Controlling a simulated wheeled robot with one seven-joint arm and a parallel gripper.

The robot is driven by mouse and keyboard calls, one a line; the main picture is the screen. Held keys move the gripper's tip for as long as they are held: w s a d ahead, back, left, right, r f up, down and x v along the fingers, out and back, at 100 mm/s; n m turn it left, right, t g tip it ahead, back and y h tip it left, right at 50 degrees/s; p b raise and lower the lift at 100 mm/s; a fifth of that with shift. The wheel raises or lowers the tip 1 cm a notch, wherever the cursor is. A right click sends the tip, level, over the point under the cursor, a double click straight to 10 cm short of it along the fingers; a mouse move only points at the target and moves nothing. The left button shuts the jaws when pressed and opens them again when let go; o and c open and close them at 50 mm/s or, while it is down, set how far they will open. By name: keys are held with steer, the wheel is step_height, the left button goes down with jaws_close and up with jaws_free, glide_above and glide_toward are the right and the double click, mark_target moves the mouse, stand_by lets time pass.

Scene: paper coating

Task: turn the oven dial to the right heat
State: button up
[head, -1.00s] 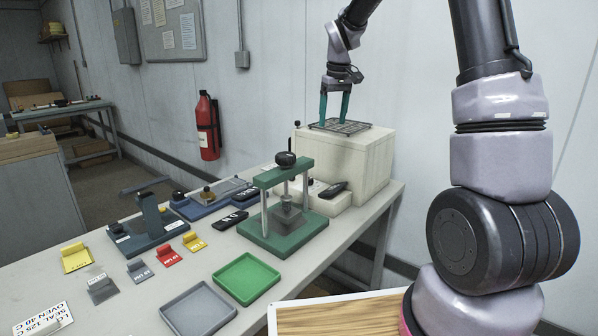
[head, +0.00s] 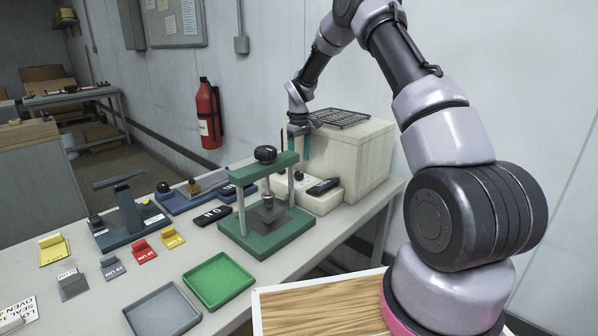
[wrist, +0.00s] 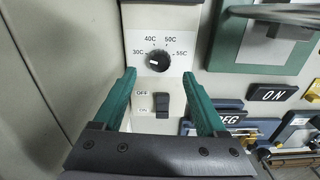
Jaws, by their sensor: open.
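The oven (head: 365,160) is a cream box at the back right of the table, with a lower control panel at its front. Its black dial (wrist: 158,61) shows in the wrist view, ringed by marks 30C, 40C, 50C and 55C. A small pale mark shows on the dial's left side, but its exact setting is too small to tell. My gripper (wrist: 159,77) is open, its teal fingers on either side of the dial's panel in that view, with nothing between them. In the head view my gripper (head: 297,143) is above the panel, apart from the dial (head: 298,176).
A black rocker switch (wrist: 162,105) marked OFF and ON sits below the dial. A wire rack (head: 342,118) lies on the oven. A green press (head: 262,235) stands close left of the panel. A partly cut-off card (head: 18,312) reads SEAL and OVEN.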

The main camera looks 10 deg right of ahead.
mark_target(299, 173)
step_height(299, 173, down, 6)
steer(key=shift+r, duration=0.1)
jaws_close()
